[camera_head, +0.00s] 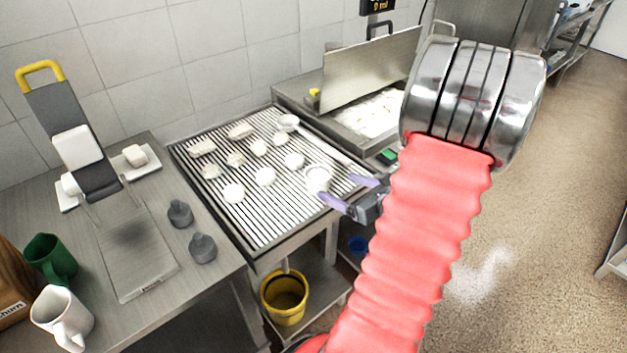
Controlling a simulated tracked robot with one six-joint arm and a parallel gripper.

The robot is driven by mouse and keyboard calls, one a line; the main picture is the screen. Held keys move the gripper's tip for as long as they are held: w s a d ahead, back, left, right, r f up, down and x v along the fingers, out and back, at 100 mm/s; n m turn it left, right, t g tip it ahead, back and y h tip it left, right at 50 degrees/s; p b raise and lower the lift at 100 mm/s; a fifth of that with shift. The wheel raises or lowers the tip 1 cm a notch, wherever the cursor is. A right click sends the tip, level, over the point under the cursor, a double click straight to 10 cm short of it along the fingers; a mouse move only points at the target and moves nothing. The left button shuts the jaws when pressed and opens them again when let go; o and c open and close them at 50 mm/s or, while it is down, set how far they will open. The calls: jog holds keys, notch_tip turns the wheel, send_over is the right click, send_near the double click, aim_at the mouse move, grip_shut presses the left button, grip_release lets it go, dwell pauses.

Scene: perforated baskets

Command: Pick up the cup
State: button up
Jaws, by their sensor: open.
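Two mugs stand at the lower left of the left counter. One is a white mug (62,318) with its handle toward the right, and the other is a dark green mug (50,259) just behind it. Both are upright; I cannot tell which one is the cup. My gripper (338,187) has pale purple fingers spread apart. It is over the right front edge of the slatted grill, far to the right of both mugs. Nothing shows between the fingers. A round pale thing (318,178) lies just beyond them; I cannot tell what it is.
The slatted grill (207,190) holds several pale lumps and a long-handled ladle (288,122). A slicer-like device (82,145) and two grey weights (180,213) stand on the left counter. A yellow bucket (285,297) sits below. Open floor lies at right.

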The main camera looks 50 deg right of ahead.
aim_at(311, 176)
jog(key=shift+w, duration=0.1)
jog(key=shift+w+f, duration=0.1)
jog(key=shift+w, duration=0.35)
jog(key=x, duration=0.7)
jog(key=shift+w+f, duration=0.15)
jog(key=shift+w, duration=0.2)
jog(key=shift+a+x, duration=0.1)
jog(key=shift+x, duration=1.2)
jog(key=shift+a+x, duration=0.15)
jog(key=shift+x, duration=1.1)
jog(key=shift+w, duration=0.1)
jog(key=c, duration=1.1)
